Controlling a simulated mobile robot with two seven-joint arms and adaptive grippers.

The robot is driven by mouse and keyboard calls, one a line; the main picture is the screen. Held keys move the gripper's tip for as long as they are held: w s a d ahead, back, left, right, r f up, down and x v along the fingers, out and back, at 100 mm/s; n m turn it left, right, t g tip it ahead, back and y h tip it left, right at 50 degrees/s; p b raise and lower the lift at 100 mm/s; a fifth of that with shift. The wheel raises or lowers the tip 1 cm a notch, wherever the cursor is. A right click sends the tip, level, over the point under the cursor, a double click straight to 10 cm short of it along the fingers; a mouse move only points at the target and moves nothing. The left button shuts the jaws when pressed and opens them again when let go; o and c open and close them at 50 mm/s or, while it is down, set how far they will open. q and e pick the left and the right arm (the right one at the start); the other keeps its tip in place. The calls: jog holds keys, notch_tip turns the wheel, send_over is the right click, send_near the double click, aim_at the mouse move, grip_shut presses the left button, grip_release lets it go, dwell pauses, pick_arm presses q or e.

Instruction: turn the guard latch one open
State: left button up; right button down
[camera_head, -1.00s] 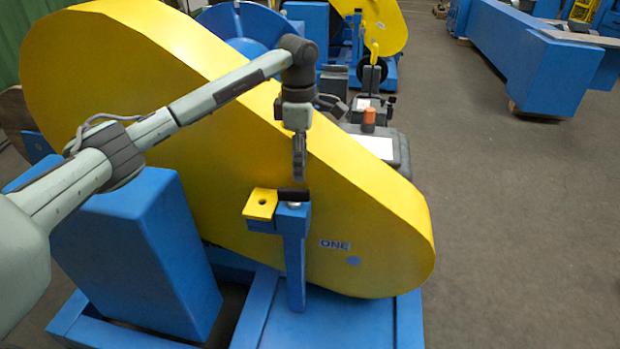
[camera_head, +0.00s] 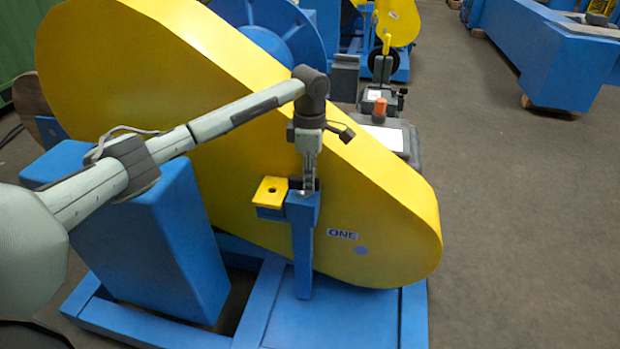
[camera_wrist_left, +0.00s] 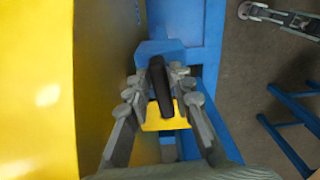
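The guard latch's black handle (camera_wrist_left: 159,86) is above the blue post (camera_head: 302,245) and the yellow plate (camera_head: 271,192), beside the yellow guard (camera_head: 385,215) marked ONE. In the head view the gripper mostly hides the handle. A grey part, apparently my right gripper (camera_wrist_left: 268,14), shows at the wrist view's top right.
A blue box (camera_head: 140,245) stands under my left forearm, on the blue base frame (camera_head: 345,320). A dark unit with an orange cap (camera_head: 380,106) is behind the guard.

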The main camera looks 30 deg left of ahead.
pick_arm(q)
grip_shut()
pick_arm(e)
jog(key=shift+f, duration=0.1)
pick_arm(q)
jog(key=shift+s+m+b, duration=0.1)
jog(key=shift+m+b, duration=0.3)
jog(key=shift+m, duration=0.4)
jog(key=shift+o, duration=2.3)
grip_release()
pick_arm(e)
jog(key=shift+w+r, duration=0.2)
jog(key=shift+r, duration=0.4)
jog(key=shift+w+r, duration=0.2)
jog(key=shift+r, duration=0.35)
pick_arm(q)
notch_tip(320, 180, up, 12)
